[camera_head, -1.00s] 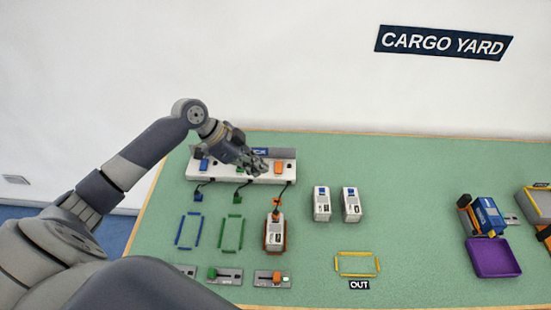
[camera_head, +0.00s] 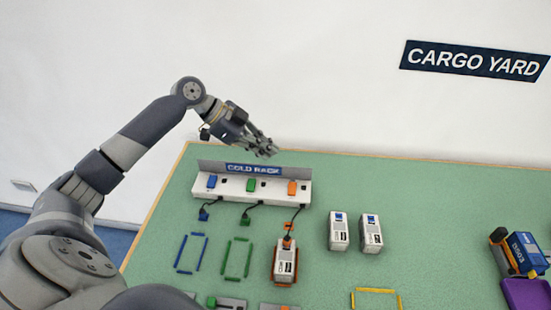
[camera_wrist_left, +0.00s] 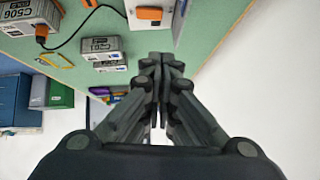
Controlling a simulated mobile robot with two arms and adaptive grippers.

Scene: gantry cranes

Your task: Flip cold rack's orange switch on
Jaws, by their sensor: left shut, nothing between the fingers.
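The white cold rack (camera_head: 214,195) stands at the back left of the green table, with a blue sign reading COLD RACK. Its front carries a blue, a green and an orange switch (camera_head: 292,187). The orange switch also shows in the left wrist view (camera_wrist_left: 150,14). A cable with an orange plug (camera_head: 287,242) runs from the rack to a container (camera_head: 285,262) in the orange outline. My left gripper (camera_head: 268,152) is shut and empty, above and behind the rack, apart from the orange switch. Its closed fingers show in the left wrist view (camera_wrist_left: 160,65). My right gripper is out of view.
Blue (camera_head: 191,253) and green (camera_head: 236,258) floor outlines lie empty in front of the rack. Two white containers (camera_head: 339,231) stand right of the orange outline. A blue crane unit (camera_head: 524,252) and purple tray (camera_head: 528,295) are at far right. The table between is clear.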

